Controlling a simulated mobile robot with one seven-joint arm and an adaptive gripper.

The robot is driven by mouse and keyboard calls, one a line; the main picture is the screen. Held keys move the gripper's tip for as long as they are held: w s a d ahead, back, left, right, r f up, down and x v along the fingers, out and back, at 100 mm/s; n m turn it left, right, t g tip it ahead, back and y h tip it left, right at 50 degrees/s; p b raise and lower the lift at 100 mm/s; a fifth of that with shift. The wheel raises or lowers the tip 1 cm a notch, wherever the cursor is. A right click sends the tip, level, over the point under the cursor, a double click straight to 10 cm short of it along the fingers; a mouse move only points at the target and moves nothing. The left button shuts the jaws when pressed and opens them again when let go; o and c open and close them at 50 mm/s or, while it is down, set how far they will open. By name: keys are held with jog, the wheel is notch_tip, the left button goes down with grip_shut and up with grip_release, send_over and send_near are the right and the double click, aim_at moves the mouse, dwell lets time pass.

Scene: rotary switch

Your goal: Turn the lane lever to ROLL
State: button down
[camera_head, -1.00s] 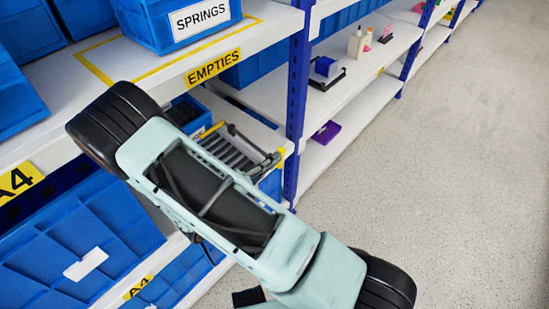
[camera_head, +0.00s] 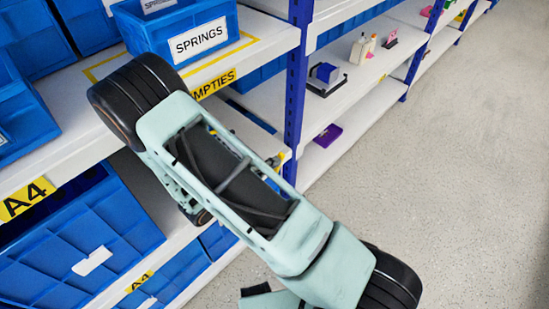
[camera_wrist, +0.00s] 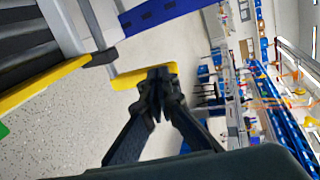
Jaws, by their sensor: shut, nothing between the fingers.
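In the wrist view my gripper (camera_wrist: 158,80) is shut and empty, its fingertips together in front of a yellow bar-shaped piece (camera_wrist: 128,80). This piece looks like the lane lever's handle, near a dark stub on the lane. I cannot tell whether the fingertips touch it. No ROLL marking is readable. In the head view my arm hides the gripper and most of the lane; a small yellow part (camera_head: 276,162) shows beside the arm.
A blue SPRINGS bin (camera_head: 185,30) stands on the upper white shelf behind my arm. A blue upright (camera_head: 297,90) stands right of the lane. Blue bins (camera_head: 80,245) fill the shelf below left. The grey floor (camera_head: 440,150) at right is clear.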

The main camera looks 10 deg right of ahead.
jog(key=d+y+p, duration=0.1)
jog(key=p, duration=0.1)
jog(key=w+d+r+g+y+p, duration=0.1)
jog(key=p, duration=0.2)
jog(key=shift+r+g+y, duration=0.1)
jog(key=shift+g+y, duration=0.2)
jog(key=d+g+y+p, duration=0.1)
jog(key=w+f+g+y+p, duration=0.1)
jog(key=y, duration=0.1)
jog(key=shift+w+d, duration=0.25)
jog(key=shift+d, duration=0.1)
jog(key=shift+w+d+f+n+g+y+b, duration=0.15)
jog(key=shift+w+d+f+g+y+b, duration=0.1)
jog(key=shift+w+d+f+y, duration=0.25)
jog(key=shift+w+d+f+n+g+y+b, duration=0.15)
jog(key=shift+w+d+f+y+b, duration=0.25)
jog(key=shift+f, duration=0.3)
jog(key=shift+w+d, duration=0.1)
jog(key=shift+d, duration=0.05)
notch_tip(320, 180, up, 14)
jog(key=p, duration=0.8)
send_over(282, 154)
jog(key=d, duration=0.2)
jog(key=shift+s+a+f, duration=0.15)
jog(key=shift+s+f, duration=0.05)
jog(key=shift+w, duration=0.1)
